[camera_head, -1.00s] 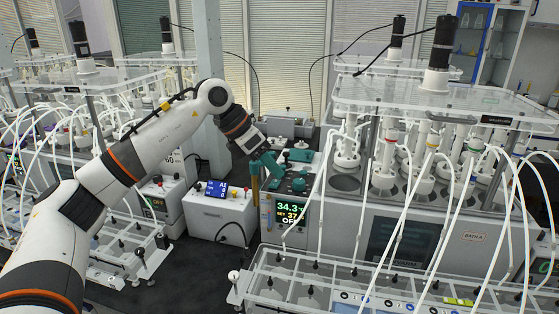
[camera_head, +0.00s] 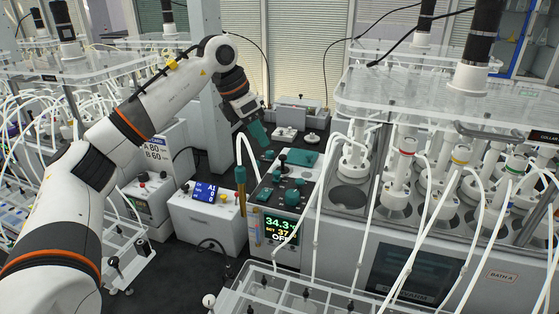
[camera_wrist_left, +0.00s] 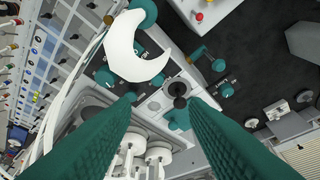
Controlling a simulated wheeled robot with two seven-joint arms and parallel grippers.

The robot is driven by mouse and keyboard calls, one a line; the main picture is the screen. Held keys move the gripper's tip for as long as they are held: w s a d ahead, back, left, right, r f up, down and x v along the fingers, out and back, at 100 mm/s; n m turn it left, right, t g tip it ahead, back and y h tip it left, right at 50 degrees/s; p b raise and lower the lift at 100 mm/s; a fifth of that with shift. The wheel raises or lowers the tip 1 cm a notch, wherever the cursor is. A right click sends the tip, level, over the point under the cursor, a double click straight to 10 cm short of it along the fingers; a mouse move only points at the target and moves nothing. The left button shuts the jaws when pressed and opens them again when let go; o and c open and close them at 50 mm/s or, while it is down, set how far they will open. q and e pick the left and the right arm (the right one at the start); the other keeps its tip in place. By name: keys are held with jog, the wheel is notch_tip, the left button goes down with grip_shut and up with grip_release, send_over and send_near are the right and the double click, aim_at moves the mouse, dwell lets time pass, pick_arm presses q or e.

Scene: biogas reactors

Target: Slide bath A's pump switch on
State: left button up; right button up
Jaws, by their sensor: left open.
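Bath A (camera_head: 410,262) stands at the right, with a control unit whose lit display (camera_head: 281,229) reads 34.3, SET 37 and OFF. On the unit's top are teal knobs and a small black-knobbed lever (camera_head: 282,160), which I take for the pump switch; its position I cannot tell. In the left wrist view a black knob (camera_wrist_left: 179,88) on a light square plate shows between the fingertips. My left gripper (camera_head: 259,136), with teal fingers, is open and empty above and behind the control unit; it also fills the lower left wrist view (camera_wrist_left: 163,95). My right gripper is out of view.
White tubes arch in front of bath A. A clear rack (camera_head: 290,292) lies in front. Dark bench is bare between the boxes.

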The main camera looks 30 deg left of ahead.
pick_arm(q)
jog(key=p, duration=0.1)
send_near(276, 172)
jog(key=f, duration=0.1)
jog(key=x, duration=0.4)
jog(key=p+x, duration=0.1)
jog(key=x, duration=0.1)
jog(key=shift+w+r, duration=0.15)
jog(key=shift+w, duration=0.1)
jog(key=shift+d+f, duration=0.15)
jog(key=shift+f, duration=0.2)
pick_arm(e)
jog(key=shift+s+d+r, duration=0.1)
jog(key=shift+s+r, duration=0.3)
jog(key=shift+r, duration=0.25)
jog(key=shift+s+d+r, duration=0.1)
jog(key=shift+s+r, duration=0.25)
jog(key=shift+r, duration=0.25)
pick_arm(q)
jog(key=shift+f, duration=0.1)
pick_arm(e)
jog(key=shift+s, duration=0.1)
pick_arm(q)
grip_shut()
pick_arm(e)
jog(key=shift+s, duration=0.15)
